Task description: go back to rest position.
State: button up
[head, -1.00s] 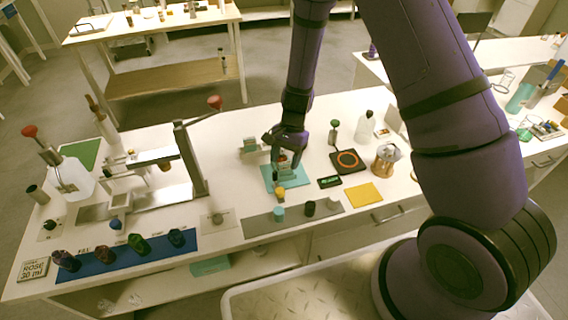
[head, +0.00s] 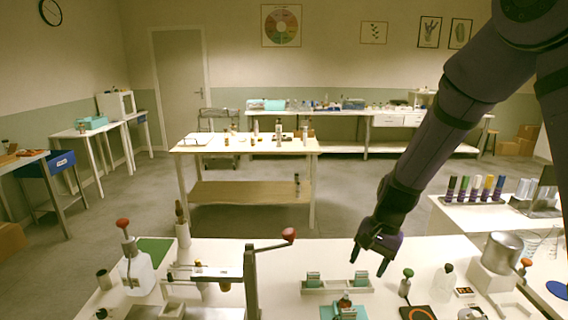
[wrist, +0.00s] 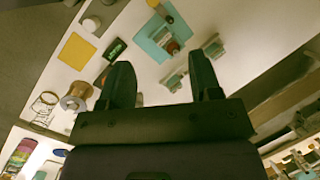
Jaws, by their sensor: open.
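My gripper (head: 370,262) is open and empty in the head view, raised above the back part of the white worktable (head: 225,254). Its two dark fingers point down and stand apart, with nothing between them. In the wrist view my gripper (wrist: 165,85) also shows open, with the table surface beyond the fingers. Below and left of it in the head view is a pale holder (head: 335,287) with small teal-topped pieces. A teal mat (head: 328,312) with a small item on it lies at the bottom edge; it also shows in the wrist view (wrist: 150,46).
A red-knobbed lever press (head: 250,275) stands left of my gripper. A white bottle with a red top (head: 137,275) is farther left. Open floor separates this table from the back table (head: 250,147).

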jog(key=s+d+r+n+t+h, duration=0.15)
jog(key=s+d+r, duration=0.25)
jog(key=s+r, duration=0.5)
jog(key=s+d+r+n+t, duration=0.3)
jog(key=s+r, duration=0.3)
jog(key=r, duration=0.7)
jog(key=s+d+r+n+t+h, duration=0.1)
jog(key=s+d+r+t+h, duration=0.1)
jog(key=s, duration=0.6)
jog(key=shift+s+d+r+n, duration=0.35)
jog(key=shift+d+r, duration=0.25)
jog(key=shift+d, duration=0.1)
